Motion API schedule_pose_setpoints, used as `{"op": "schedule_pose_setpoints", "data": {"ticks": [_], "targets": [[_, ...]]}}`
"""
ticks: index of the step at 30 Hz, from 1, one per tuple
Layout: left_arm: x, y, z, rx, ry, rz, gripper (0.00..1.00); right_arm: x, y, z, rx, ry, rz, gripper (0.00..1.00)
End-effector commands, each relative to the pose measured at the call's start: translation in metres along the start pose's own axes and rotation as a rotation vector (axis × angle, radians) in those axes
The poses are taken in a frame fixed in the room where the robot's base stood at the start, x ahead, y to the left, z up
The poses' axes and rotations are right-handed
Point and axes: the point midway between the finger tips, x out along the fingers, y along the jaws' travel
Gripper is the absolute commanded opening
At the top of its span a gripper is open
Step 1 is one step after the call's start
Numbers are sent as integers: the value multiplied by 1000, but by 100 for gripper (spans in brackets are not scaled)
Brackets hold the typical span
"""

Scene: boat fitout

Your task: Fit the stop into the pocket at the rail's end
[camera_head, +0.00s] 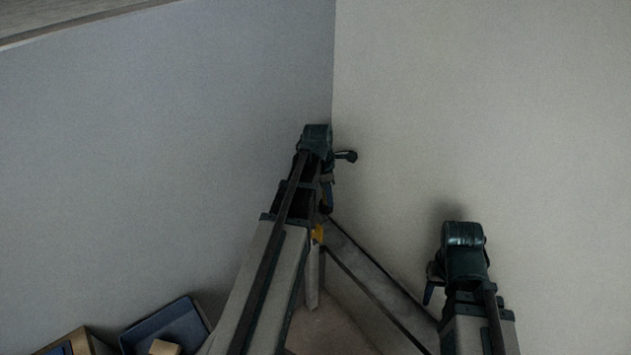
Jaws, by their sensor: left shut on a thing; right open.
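My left gripper (326,204) points down near the wall corner, largely hidden by its own wrist and arm. It is shut on a small orange-yellow piece, which looks like the stop (318,233), just below the fingers. A long grey rail (372,272) slopes from just below this gripper down to the right. The stop is close to the rail's upper end; I cannot tell whether they touch. The pocket cannot be made out behind my arm. My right gripper (431,290) is open, at the right above the rail's lower part, with its fingers mostly hidden.
Two plain walls meet in a corner behind the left gripper. A pale upright post (312,280) stands below the rail's upper end.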

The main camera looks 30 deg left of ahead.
Motion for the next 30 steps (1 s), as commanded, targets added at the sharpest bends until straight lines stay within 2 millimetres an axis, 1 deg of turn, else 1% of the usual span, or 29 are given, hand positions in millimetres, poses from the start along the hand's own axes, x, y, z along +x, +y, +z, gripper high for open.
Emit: {"op": "schedule_pose_setpoints", "data": {"ticks": [1,3,7,20,30], "targets": [[-6,16,-8,-19,0,2,0,-4,0,0,0,0,0,50],[-9,28,-18,-32,0,5,0,-6,1,0,0,0,0,50],[-11,38,-27,-46,-1,7,0,-7,1,0,0,0,0,50],[-7,39,-30,-48,0,7,0,-3,0,0,0,0,0,50],[7,39,-32,-47,0,8,0,11,-1,-1,0,0,0,50]]}}
